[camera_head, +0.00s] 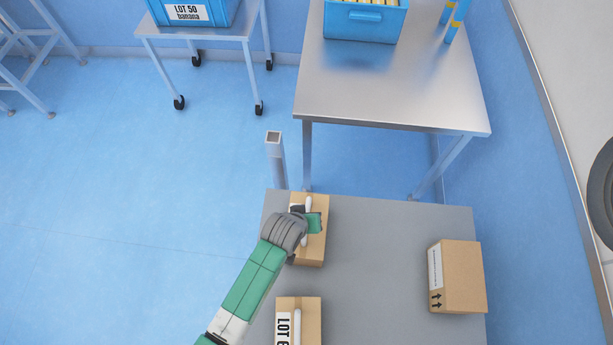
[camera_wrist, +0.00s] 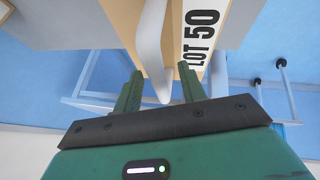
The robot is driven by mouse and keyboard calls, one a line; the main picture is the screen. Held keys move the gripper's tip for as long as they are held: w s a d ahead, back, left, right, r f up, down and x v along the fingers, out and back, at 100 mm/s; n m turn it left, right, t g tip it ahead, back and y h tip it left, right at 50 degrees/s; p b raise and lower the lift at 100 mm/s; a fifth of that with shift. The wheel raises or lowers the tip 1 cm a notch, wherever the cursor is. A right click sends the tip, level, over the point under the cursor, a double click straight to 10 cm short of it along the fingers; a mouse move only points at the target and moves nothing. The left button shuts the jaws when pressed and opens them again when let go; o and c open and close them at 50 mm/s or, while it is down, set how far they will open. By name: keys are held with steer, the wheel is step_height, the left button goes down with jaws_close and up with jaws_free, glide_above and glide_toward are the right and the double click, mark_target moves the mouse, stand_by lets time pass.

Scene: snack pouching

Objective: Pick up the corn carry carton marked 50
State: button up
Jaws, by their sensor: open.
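A brown carry carton (camera_head: 314,250) stands on the grey table under my gripper in the head view. In the wrist view the carton (camera_wrist: 118,22) bears a white label (camera_wrist: 203,32) reading LOT 50. A pale carry handle (camera_wrist: 152,45) stands up from its top. My gripper (camera_wrist: 160,76) is open, its green fingers on either side of the handle's end, with no grip on it visible. In the head view my gripper (camera_head: 312,222) hides part of the carton and its label. I cannot read any contents name.
Another handled carton (camera_head: 312,310) stands nearer, its LOT label cut off. A carton with a side label and arrows (camera_head: 462,280) stands at the right of the grey table (camera_head: 385,250). The table between them is clear. A metal table (camera_head: 400,100) stands beyond.

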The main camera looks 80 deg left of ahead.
steer(key=shift+f, duration=0.25)
stand_by(0.4)
jaws_close()
stand_by(1.3)
